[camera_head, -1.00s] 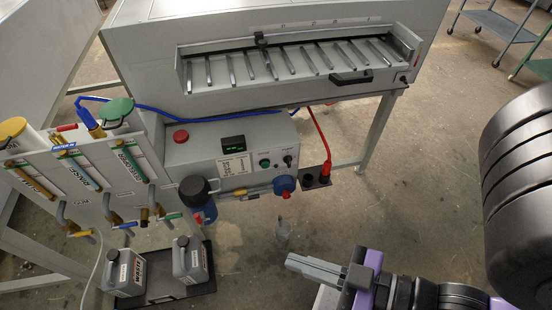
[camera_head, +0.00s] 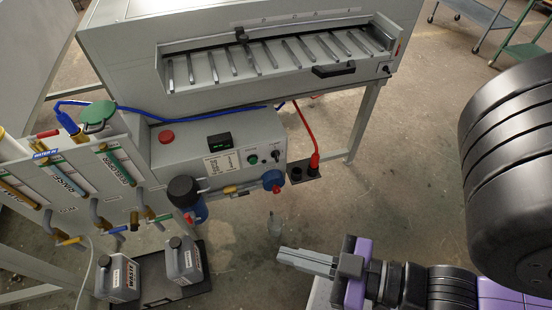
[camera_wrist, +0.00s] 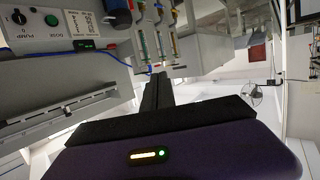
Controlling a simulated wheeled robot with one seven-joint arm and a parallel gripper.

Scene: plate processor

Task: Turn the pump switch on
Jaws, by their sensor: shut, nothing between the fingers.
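The pump switch (camera_head: 276,154) is a small black knob at the right end of the grey control box (camera_head: 240,140), beside a green button. It also shows upside down in the wrist view (camera_wrist: 18,17), at the upper left, next to the word PUMP. My gripper (camera_head: 280,256) is shut and empty, low in front of the box and below the switch, pointing left. It is well apart from the switch. In the wrist view its dark fingers (camera_wrist: 158,90) point up at the picture's middle, to the right of the switch.
A red plug (camera_head: 314,161) with a red cable stands right of the box. A blue filter (camera_head: 188,200) and small blue pump (camera_head: 272,181) stick out in front of it. Grey canisters (camera_head: 184,260) stand at lower left.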

